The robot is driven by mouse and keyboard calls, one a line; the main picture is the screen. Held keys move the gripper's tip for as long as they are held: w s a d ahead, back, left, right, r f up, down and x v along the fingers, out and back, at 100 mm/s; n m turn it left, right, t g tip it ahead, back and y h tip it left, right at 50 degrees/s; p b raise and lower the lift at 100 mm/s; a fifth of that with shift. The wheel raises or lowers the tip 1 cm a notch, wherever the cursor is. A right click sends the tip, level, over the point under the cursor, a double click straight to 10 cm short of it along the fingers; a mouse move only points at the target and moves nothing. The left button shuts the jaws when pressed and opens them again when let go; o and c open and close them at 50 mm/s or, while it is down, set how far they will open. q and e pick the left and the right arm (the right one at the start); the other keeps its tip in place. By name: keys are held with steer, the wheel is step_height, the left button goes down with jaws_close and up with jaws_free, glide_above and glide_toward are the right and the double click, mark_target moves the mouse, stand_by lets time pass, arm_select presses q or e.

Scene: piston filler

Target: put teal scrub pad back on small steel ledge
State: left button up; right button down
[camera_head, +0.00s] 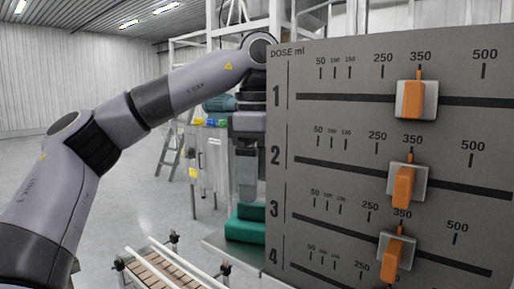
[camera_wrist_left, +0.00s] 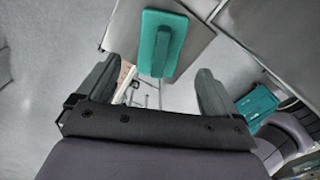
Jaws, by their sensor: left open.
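The teal scrub pad (camera_head: 245,229) is at the small steel ledge (camera_head: 222,247), left of the dose panel, in the head view. In the left wrist view the pad (camera_wrist_left: 153,62) lies against the grey ledge surface (camera_wrist_left: 120,37), and its near end reaches past the ledge's edge. My left gripper (camera_head: 247,190) points down just above the pad. In the left wrist view its open fingers (camera_wrist_left: 153,85) stand apart on either side, with the pad beyond them and nothing held. I cannot tell whether the fingers touch the pad. My right gripper is not in view.
The dose panel (camera_head: 390,140) with orange-handled sliders stands close on the right of my left gripper. A slatted conveyor (camera_head: 165,270) runs below, left of the ledge. A second teal object (camera_wrist_left: 257,103) shows at right in the left wrist view. Open floor lies left.

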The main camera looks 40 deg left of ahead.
mark_target(257, 204)
arm_select(q)
steer(key=shift+r, duration=2.2)
